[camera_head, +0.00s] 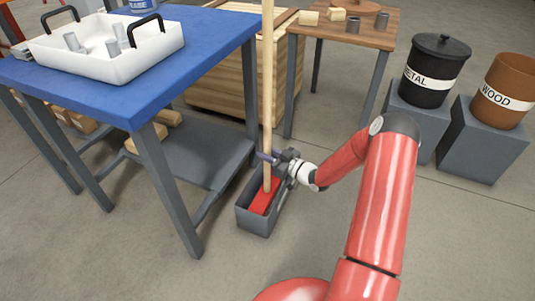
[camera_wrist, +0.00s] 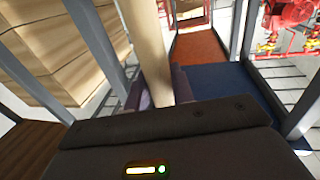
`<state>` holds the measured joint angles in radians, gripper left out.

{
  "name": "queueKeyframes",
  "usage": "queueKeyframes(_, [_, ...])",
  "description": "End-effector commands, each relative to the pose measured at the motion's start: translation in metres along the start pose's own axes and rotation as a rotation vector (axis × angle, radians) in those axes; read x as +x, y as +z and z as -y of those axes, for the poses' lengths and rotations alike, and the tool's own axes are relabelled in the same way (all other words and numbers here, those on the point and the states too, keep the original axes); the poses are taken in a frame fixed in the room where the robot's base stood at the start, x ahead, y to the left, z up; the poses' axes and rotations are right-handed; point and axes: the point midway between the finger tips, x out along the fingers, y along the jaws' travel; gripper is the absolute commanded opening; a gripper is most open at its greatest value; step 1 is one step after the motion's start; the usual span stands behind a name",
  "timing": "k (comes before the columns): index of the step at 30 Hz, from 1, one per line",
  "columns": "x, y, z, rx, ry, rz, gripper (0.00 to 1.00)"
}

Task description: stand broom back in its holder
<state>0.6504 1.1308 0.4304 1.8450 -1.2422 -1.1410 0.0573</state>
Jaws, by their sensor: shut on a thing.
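The broom's pale wooden handle (camera_head: 268,85) stands nearly upright. Its red head (camera_head: 263,198) is inside the grey box-shaped holder (camera_head: 251,219) on the floor, beside the blue table's legs. How deep the head sits, and whether it touches the holder's bottom, I cannot tell. My gripper (camera_head: 271,157) is shut on the handle low down, a little above the holder. In the wrist view the handle (camera_wrist: 147,45) rises between the fingers, which are mostly hidden behind the dark gripper body.
The blue table (camera_head: 210,40) with a white tray (camera_head: 110,65) is close on the left. A wooden crate (camera_head: 215,80) and a small brown table (camera_head: 375,30) stand behind. The METAL bin (camera_head: 433,72) and WOOD bin (camera_head: 505,92) are at right. Floor right of the holder is clear except for my arm.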

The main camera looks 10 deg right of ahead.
Motion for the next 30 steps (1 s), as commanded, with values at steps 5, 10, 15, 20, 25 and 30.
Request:
queueKeyframes(5, [0.001, -0.003, -0.001, -0.003, -0.001, -0.005, 0.00])
queueKeyframes(10, [0.001, 0.002, -0.001, -0.003, 0.000, -0.004, 0.00])
queueKeyframes(15, [0.000, 0.001, 0.000, -0.001, 0.000, -0.001, 0.46])
queueKeyframes(20, [0.000, 0.001, 0.000, -0.001, 0.000, -0.001, 0.46])
queueKeyframes(25, [0.000, -0.002, 0.000, -0.001, 0.000, -0.001, 0.46])
queueKeyframes(30, [-0.021, -0.002, -0.002, -0.002, 0.003, 0.001, 0.46])
